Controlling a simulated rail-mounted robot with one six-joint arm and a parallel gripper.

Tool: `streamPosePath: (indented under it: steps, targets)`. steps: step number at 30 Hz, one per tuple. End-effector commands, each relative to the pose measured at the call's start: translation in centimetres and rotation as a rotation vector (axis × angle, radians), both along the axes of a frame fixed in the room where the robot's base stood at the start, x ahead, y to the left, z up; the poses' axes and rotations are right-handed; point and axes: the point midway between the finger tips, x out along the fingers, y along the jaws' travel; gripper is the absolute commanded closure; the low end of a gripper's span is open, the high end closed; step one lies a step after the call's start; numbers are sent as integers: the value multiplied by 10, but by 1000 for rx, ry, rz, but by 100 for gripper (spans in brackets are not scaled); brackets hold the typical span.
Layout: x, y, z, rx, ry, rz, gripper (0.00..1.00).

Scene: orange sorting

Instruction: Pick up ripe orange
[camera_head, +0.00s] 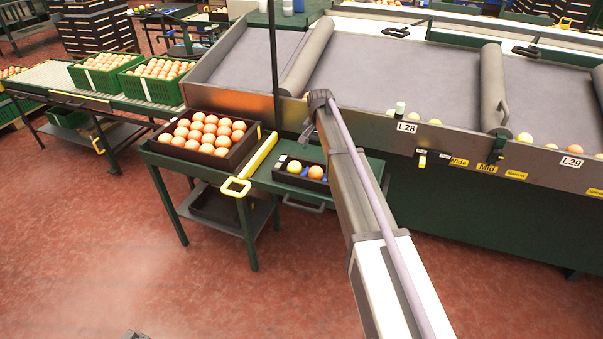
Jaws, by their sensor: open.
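A small dark tray (325,187) sits on the green side table below the sorting line. It holds a yellow fruit (295,167) and, to its right, an orange-coloured ripe orange (316,172). Some blue shows between and beside them. More fruit lies along the lower edge of the sorting line, including a yellow-orange one (574,149) near the L29 label and a paler one (525,137). My gripper (306,133) is at the dark far end of my arm, above and behind the small tray, apart from the fruit. It is open; its fingers are small and hard to make out.
A dark crate (254,154) full of oranges stands left of the small tray, with a yellow-handled bar (236,187) between. Green crates (182,94) of fruit stand further left. The sorting line's front wall (460,150) rises behind.

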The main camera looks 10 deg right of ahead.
Motion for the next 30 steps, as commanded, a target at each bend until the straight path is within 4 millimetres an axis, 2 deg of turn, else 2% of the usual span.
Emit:
streamPosePath:
  steps: [1, 6, 8, 14, 21, 29, 30]
  targets:
    - [0, 1, -13, 0, 0, 1, 12]
    - [0, 1, -50, 0, 0, 2, 12]
    - [0, 1, -57, 0, 0, 2, 12]
    - [0, 1, -60, 0, 0, 3, 12]
    - [-2, 3, -106, 0, 0, 3, 12]
    - [-2, 3, -105, 0, 0, 3, 12]
    - [-2, 3, -105, 0, 0, 3, 15]
